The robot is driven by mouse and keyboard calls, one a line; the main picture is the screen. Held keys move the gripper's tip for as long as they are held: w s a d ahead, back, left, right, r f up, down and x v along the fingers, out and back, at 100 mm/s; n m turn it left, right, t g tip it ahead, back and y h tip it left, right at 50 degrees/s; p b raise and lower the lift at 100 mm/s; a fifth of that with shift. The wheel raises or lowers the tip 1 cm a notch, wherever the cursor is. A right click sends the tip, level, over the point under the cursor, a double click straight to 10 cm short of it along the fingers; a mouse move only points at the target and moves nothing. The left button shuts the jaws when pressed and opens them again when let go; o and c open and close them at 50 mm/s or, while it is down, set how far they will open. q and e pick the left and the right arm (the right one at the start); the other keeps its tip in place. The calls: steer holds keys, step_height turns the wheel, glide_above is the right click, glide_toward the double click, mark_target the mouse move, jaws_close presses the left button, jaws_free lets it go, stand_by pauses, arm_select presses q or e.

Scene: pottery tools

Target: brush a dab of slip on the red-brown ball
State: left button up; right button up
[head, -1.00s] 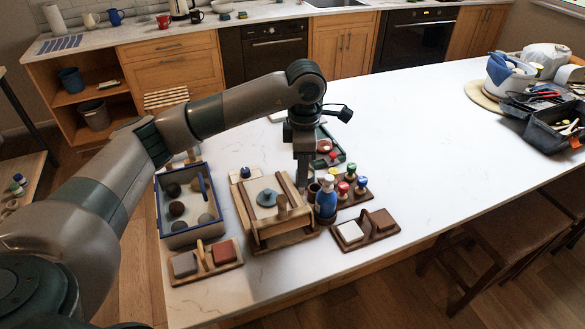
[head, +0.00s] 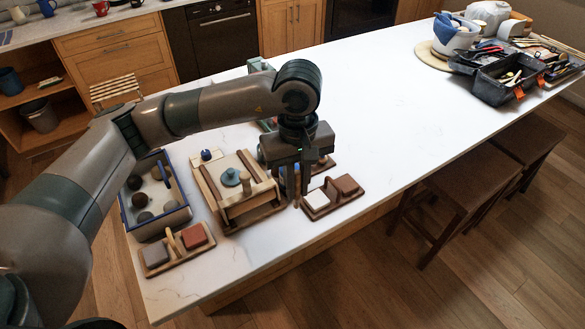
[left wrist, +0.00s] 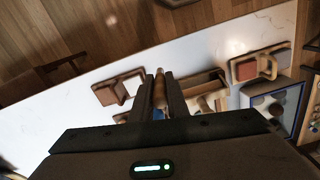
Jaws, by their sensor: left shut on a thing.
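My left gripper (head: 293,190) points down beside the right side of the wooden frame, near the counter's front edge. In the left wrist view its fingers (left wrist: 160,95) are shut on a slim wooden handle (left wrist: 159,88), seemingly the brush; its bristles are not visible. Several rounded balls lie in the blue-rimmed tray (head: 186,212). One dark brown ball (head: 139,200) is among them, but I cannot tell whether it is the red-brown one. The slip container cannot be made out; my gripper hides the bottle area, and a blue patch (left wrist: 158,114) shows below the fingers.
The wooden frame (head: 262,203) holds a blue-grey knobbed piece (head: 231,177). A holder with white and brown blocks (head: 331,197) stands right of my gripper. Another block holder (head: 178,257) stands front left. The counter's middle and right are clear up to the tool box (head: 505,82).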

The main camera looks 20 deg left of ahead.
arm_select(q)
steer(key=s+a+m, duration=0.2)
steer(key=s+m, duration=0.3)
steer(key=m, duration=0.3)
steer(key=a+f+b, duration=0.5)
steer(key=f+b, duration=0.5)
steer(key=shift+a+f+n, duration=0.15)
steer(key=shift+f+n, duration=0.05)
steer(key=shift+n, duration=0.1)
arm_select(e)
step_height(320, 180, down, 10)
steer(key=shift+s+r, duration=0.1)
steer(key=c, duration=0.4)
